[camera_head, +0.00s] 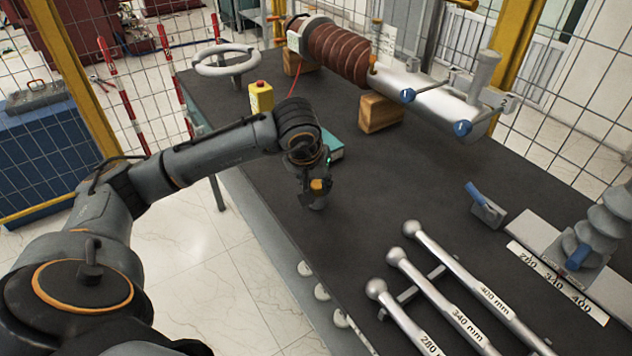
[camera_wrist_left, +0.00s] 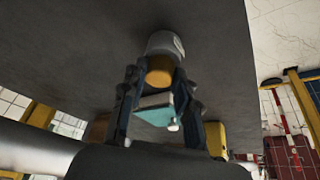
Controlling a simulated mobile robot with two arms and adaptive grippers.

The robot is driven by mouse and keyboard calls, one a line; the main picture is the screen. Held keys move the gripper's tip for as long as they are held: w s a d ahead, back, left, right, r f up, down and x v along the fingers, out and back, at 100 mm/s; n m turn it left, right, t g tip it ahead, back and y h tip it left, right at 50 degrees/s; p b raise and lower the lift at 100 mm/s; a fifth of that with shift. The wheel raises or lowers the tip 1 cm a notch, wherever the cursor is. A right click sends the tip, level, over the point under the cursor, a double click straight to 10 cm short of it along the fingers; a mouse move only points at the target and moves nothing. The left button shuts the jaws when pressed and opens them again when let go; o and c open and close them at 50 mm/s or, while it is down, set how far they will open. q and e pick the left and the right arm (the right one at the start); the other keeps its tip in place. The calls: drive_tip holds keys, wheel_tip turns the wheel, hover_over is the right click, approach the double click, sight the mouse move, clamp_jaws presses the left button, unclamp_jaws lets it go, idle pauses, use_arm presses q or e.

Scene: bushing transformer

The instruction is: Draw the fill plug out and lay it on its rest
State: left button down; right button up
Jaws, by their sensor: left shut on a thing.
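My left gripper (camera_head: 317,197) points down over the near left part of the dark table. In the left wrist view its two fingers (camera_wrist_left: 160,85) are closed around a short orange piece (camera_wrist_left: 159,70), probably the fill plug. The orange piece also shows at the gripper in the head view (camera_head: 318,184). A grey cylinder with a pale mark (camera_wrist_left: 165,43) lies just beyond it; I cannot tell whether it is part of the plug or its rest. The ribbed brown bushing with a silver body (camera_head: 432,93) lies on wooden blocks at the back, apart from the gripper. My right gripper is not in view.
A teal box (camera_head: 334,148) lies close behind the gripper. A yellow box with a red button (camera_head: 261,96) and a handwheel (camera_head: 226,60) stand farther back. Silver ball-ended rods (camera_head: 440,278) lie at front right; a small blue-handled block (camera_head: 486,207) stands beyond. The middle table is clear.

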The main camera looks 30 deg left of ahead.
use_arm(q)
drive_tip(key=c, duration=0.9)
unclamp_jaws()
drive_tip(key=shift+r, duration=0.15)
drive_tip(key=v, duration=1.1)
drive_tip(key=shift+s+r, duration=0.2)
drive_tip(key=shift+r, duration=0.1)
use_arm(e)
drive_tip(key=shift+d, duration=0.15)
